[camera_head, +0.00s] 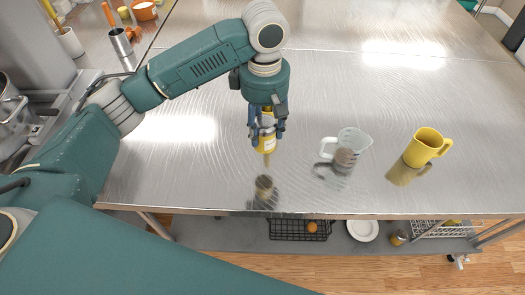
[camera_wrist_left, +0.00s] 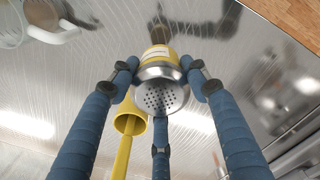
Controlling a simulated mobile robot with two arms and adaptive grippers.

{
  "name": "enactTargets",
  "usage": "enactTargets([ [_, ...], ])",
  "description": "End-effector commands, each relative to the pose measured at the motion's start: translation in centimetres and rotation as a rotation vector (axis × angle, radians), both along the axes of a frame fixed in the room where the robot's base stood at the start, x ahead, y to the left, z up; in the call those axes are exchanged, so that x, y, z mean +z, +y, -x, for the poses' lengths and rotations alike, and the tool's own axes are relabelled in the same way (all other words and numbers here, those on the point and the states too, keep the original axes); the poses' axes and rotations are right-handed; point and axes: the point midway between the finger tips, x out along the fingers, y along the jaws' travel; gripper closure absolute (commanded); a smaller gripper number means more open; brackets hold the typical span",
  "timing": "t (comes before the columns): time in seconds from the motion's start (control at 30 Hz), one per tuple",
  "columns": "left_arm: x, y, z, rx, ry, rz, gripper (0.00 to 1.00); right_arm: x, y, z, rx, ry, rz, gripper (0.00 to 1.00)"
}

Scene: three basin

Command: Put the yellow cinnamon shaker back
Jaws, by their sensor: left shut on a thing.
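The yellow shaker (camera_head: 267,145) has a pale label and a silver perforated lid. My left gripper (camera_head: 267,132) is shut around it and holds it upright, apart from the metal table, with its reflection (camera_head: 264,188) lower on the surface. In the left wrist view the shaker's lid (camera_wrist_left: 160,92) faces the camera between the blue fingers of the gripper (camera_wrist_left: 158,85). A hollow yellow piece with a long yellow stem (camera_wrist_left: 124,148) also shows there beside the lid; I cannot tell what it is. My right gripper is not in view.
A lower shelf (camera_head: 220,236) holds a black wire basket (camera_head: 300,231), a white plate (camera_head: 363,229) and a small jar (camera_head: 398,237). The table's middle back is clear.

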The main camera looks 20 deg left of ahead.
Motion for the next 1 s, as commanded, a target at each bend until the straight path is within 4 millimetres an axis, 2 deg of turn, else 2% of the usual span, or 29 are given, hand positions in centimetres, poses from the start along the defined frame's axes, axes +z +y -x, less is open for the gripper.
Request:
enactTargets([
  [0.13,-3.3,0.1,0.1,0.002,0.003,-0.002,0.82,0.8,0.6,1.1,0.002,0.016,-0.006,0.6],
  [0.33,-5.5,0.0,0.0,0.001,0.001,0.0,0.82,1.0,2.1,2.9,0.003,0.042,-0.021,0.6],
  [0.6,-9.1,0.1,0.1,0.002,0.002,-0.002,0.82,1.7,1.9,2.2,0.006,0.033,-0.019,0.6],
  [0.73,-9.9,0.1,0.0,0.001,0.0,-0.001,0.82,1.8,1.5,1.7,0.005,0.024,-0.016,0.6],
  [1.0,-10.0,0.0,0.1,0.001,0.0,-0.001,0.82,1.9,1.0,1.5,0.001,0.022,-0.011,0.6],
])
